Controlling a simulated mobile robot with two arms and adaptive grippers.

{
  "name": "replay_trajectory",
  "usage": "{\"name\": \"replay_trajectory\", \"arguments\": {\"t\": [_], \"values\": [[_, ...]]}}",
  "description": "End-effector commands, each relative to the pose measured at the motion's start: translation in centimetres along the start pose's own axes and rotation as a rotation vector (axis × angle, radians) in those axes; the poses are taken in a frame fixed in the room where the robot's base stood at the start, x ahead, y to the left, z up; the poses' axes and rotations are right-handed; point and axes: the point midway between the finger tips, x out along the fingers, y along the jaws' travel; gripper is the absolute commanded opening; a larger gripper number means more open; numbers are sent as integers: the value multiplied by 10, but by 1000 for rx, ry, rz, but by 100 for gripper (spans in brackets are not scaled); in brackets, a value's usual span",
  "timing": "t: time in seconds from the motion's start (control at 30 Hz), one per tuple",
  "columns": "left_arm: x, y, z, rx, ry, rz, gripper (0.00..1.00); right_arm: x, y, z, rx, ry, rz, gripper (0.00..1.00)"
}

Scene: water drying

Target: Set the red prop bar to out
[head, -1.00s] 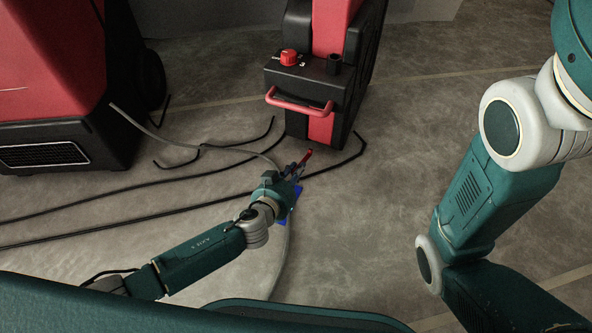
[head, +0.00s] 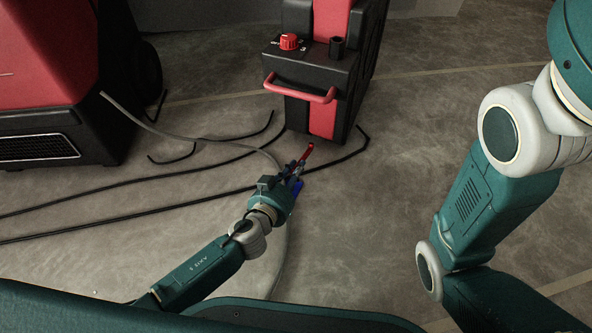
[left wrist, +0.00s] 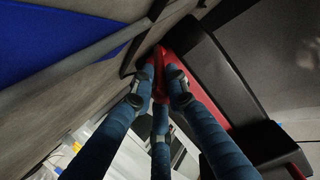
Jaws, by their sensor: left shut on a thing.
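The red prop bar (head: 307,152) is a short, thin red bar near the floor, in front of the black and red machine. It sticks out from the fingertips of my left gripper (head: 299,168), tilted up and to the right. My left gripper is shut on it. In the left wrist view, the three blue-grey fingers (left wrist: 160,88) close together around red material. How much of the bar the fingers hide I cannot tell. My right gripper is out of view.
The machine (head: 289,75) has a red knob (head: 289,42) and a red front handle (head: 299,91). A larger red and black machine (head: 45,60) stands at left. Black cables (head: 110,188) and a grey hose (head: 190,143) lie on the floor. A blue surface (left wrist: 55,35) shows beside the gripper.

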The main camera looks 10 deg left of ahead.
Motion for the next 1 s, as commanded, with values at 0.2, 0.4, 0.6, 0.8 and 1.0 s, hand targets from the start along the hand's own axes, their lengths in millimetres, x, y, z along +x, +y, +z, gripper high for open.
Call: {"name": "replay_trajectory", "arguments": {"t": [0.2,0.4,0.6,0.8,1.0], "values": [[0,0,-2,0,2,1,32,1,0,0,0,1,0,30],[0,0,-1,1,1,0,32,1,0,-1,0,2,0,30],[-12,1,1,-1,-1,1,32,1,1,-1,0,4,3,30],[-47,1,1,-1,-1,2,32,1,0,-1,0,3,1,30],[-70,1,-1,-1,1,2,32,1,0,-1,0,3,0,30]]}}
